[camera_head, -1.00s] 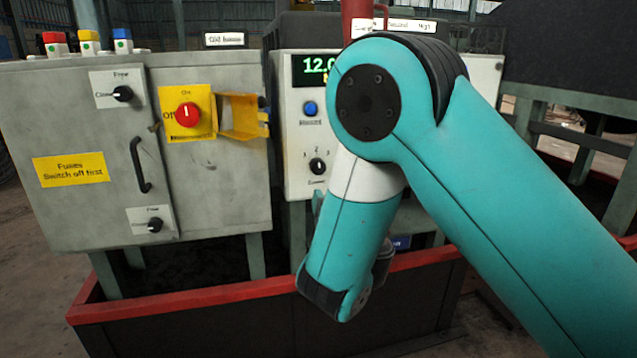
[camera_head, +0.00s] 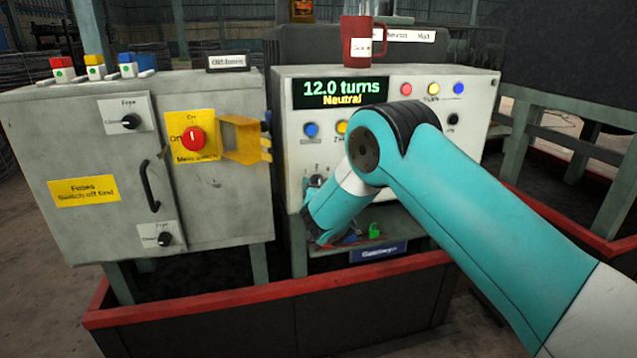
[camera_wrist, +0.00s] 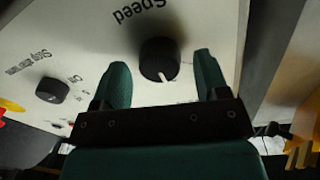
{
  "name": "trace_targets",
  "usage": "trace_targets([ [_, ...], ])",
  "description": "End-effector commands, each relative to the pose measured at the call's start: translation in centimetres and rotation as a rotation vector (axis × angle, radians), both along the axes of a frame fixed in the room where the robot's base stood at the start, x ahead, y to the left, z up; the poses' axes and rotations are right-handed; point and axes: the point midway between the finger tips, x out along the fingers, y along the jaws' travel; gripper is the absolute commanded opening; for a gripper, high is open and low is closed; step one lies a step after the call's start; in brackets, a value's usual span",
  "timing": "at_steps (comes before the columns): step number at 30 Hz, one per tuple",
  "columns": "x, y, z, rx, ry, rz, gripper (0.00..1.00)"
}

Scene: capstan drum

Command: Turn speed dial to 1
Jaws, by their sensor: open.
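The speed dial (camera_wrist: 159,60) is a round black knob with a white pointer line, on a pale panel beneath the upside-down word "Speed" in the wrist view. Its pointer aims down and slightly right in that view; I cannot read the numbers around it. My gripper (camera_wrist: 161,63) is open, with one dark green finger on each side of the dial and visible gaps between. I cannot tell how deep the fingertips reach. In the head view the speed dial (camera_head: 316,181) shows at the panel's lower left, partly covered by my arm, and my gripper is hidden.
A second black knob (camera_wrist: 51,90) sits left of the dial in the wrist view. The display (camera_head: 341,93) reads "12.0 turns, Neutral". A grey cabinet (camera_head: 85,235) with a red switch (camera_head: 193,138) and open yellow cover (camera_head: 243,138) stands left. A red mug (camera_head: 357,42) is on top.

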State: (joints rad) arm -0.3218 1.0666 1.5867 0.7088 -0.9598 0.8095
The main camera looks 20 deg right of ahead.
Motion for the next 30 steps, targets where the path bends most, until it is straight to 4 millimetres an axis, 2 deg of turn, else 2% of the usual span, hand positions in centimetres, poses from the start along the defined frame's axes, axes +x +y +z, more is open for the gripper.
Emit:
trace_targets([
  [10, 0.44, -0.02, 0.01, 0.000, 0.000, 0.001, 0.68],
  [15, 0.42, 0.01, 0.03, 0.000, 0.000, 0.001, 0.29],
  [17, 0.42, 0.00, 0.03, 0.000, 0.000, 0.001, 0.19],
  [18, 0.41, 0.45, -0.01, -0.001, -0.001, 0.003, 0.19],
  [30, 0.41, 0.08, -0.11, -0.093, -0.001, 0.002, 0.19],
])
